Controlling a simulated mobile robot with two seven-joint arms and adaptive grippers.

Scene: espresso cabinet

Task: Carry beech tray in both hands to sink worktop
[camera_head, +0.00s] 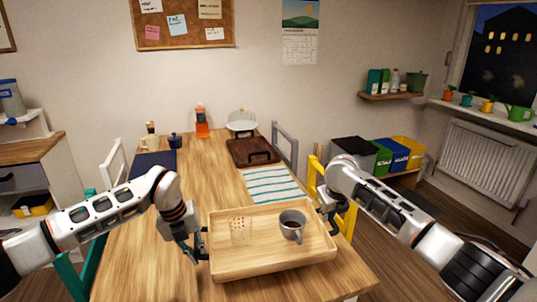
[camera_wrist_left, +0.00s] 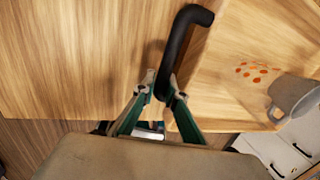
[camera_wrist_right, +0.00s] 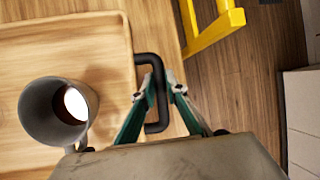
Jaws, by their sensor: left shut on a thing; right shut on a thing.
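The beech tray (camera_head: 265,265) is in front of me over the near end of the wooden table, roughly level. A grey mug (camera_head: 292,226) with dark contents stands on its right half, and a clear glass with orange dots (camera_head: 240,231) stands on its left half. My left gripper (camera_head: 203,245) is shut on the tray's black left handle (camera_wrist_left: 177,60). My right gripper (camera_head: 328,212) is shut on the black right handle (camera_wrist_right: 152,62). The mug also shows in the right wrist view (camera_wrist_right: 40,108). I cannot tell whether the tray touches the table.
The table (camera_head: 190,200) holds a striped cloth (camera_head: 272,186), a dark brown tray (camera_head: 250,152), an orange bottle (camera_head: 201,122) and a dark blue mat (camera_head: 152,165). A yellow chair (camera_head: 316,180) stands at its right, a grey one (camera_head: 285,150) behind it. Colored bins (camera_head: 390,157) line the back wall.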

